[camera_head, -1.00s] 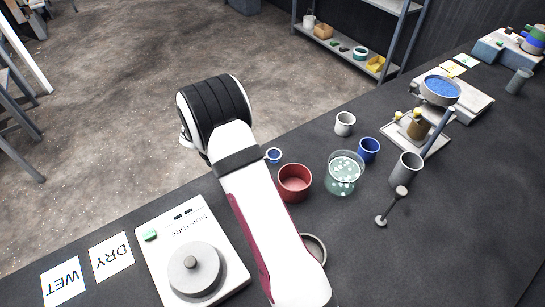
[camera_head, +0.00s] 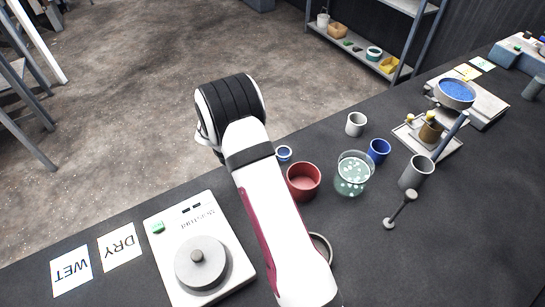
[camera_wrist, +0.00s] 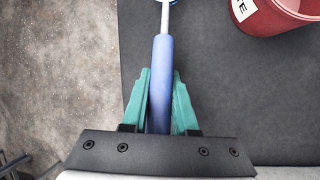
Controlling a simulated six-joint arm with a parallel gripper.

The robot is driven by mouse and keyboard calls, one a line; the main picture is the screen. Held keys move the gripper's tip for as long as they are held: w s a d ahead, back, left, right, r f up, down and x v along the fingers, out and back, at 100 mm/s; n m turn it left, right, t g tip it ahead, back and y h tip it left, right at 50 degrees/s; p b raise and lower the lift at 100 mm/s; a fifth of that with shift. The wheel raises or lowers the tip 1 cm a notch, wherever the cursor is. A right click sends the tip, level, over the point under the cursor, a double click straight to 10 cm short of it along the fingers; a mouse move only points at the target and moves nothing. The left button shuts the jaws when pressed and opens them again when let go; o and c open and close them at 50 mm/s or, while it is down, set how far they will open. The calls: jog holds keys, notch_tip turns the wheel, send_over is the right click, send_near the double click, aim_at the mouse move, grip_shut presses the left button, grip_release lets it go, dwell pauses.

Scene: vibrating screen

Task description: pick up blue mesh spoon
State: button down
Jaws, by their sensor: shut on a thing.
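The blue mesh spoon shows its smooth blue handle (camera_wrist: 161,85) in the wrist view. A pale thin shaft runs on from it to the top edge, where the head is cut off. My gripper (camera_wrist: 161,77) has its two teal fingers shut on the handle, one on each side. In the head view a small blue ring (camera_head: 284,153), which looks like the spoon's head, shows just right of my arm. My fingers and the handle are hidden there. I cannot tell whether the spoon is clear of the table.
A red cup (camera_head: 303,181) stands close to the right of the blue ring. A white balance (camera_head: 202,240) stands left of my arm, near the table's edge.

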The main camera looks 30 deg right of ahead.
jog(key=shift+r, duration=0.15)
jog(key=shift+r, duration=0.3)
jog(key=r, duration=0.2)
jog(key=s+d+r, duration=0.1)
jog(key=r, duration=0.1)
jog(key=s+d+r, duration=0.6)
jog(key=s+d, duration=0.1)
jog(key=shift+s, duration=0.25)
jog(key=shift+r, duration=0.1)
